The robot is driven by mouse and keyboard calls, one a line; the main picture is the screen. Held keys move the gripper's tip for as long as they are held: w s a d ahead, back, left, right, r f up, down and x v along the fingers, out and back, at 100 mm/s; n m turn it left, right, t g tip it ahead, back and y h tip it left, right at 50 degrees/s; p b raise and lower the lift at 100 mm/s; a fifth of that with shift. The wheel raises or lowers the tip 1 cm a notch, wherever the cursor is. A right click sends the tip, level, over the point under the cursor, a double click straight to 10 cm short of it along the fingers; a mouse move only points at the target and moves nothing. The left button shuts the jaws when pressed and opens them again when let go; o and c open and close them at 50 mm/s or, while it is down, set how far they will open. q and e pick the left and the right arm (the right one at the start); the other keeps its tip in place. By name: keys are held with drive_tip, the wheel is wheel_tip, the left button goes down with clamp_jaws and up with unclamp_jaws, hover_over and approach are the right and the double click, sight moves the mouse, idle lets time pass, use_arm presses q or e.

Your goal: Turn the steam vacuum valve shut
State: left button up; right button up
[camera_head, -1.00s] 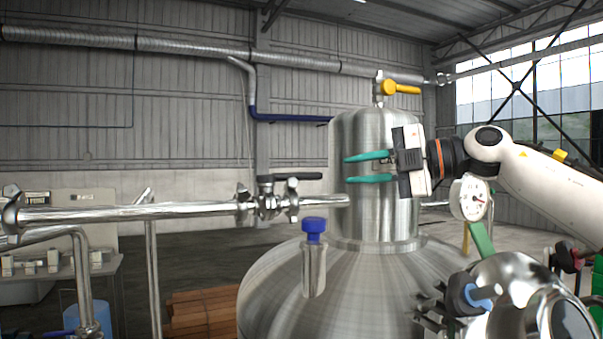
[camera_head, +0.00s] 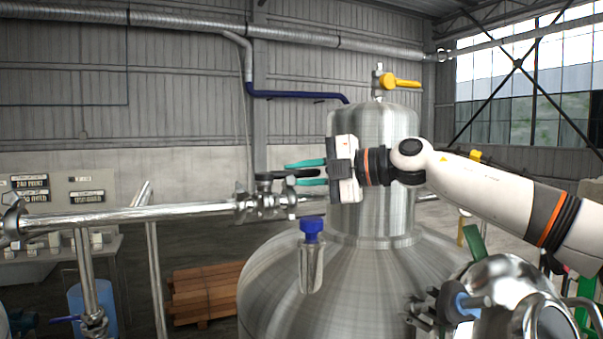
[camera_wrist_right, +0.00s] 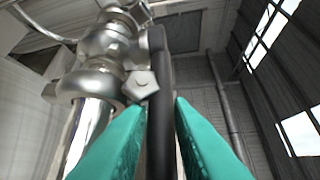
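A steel valve with a black lever handle (camera_head: 290,174) sits on the horizontal steel pipe left of the tank's neck. The lever lies along the pipe, pointing right. My right gripper (camera_head: 300,174) reaches in from the right, its teal fingers above and below the lever. In the right wrist view, the black lever (camera_wrist_right: 160,90) runs between the fingers of the right gripper (camera_wrist_right: 160,108), with a narrow gap at the right finger. The fingers look open around the lever. The steel valve body (camera_wrist_right: 105,60) is to the left there. My left gripper is not in view.
The domed steel tank (camera_head: 330,270) fills the middle, with a yellow-handled valve (camera_head: 400,82) on its top. A blue-capped fitting (camera_head: 311,255) stands below the lever. Wooden planks (camera_head: 205,290) lie on the floor at left.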

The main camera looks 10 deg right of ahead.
clamp_jaws()
